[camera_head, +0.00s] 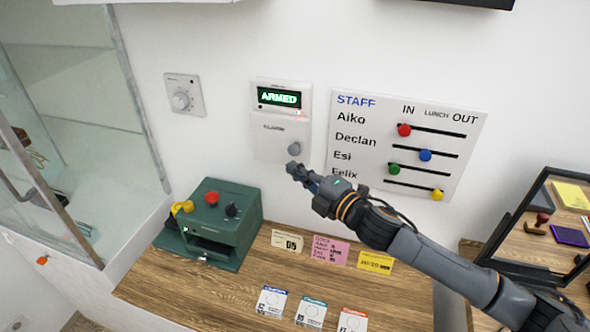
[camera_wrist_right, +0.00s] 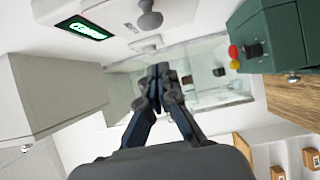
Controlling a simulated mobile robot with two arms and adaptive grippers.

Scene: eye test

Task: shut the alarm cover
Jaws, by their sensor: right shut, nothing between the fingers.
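The white alarm panel (camera_head: 282,86) is on the wall, with a lit green display reading ARMED; the display also shows in the right wrist view (camera_wrist_right: 85,29). Its white cover (camera_head: 268,145) hangs below the display and bears a grey knob (camera_head: 294,148), seen also in the right wrist view (camera_wrist_right: 150,19). The cover looks roughly in line with the panel face; I cannot tell whether it is fully shut. My right gripper (camera_head: 292,170) is shut and empty, just below the cover's lower edge, apparently apart from it. My left gripper is out of view.
A STAFF board (camera_head: 405,145) with coloured sliders is right of the panel, and a dial (camera_head: 182,97) is left. A green machine (camera_head: 225,225) stands on the wooden counter (camera_head: 190,285) below. Cards lie there. A glass cabinet (camera_head: 85,130) stands left.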

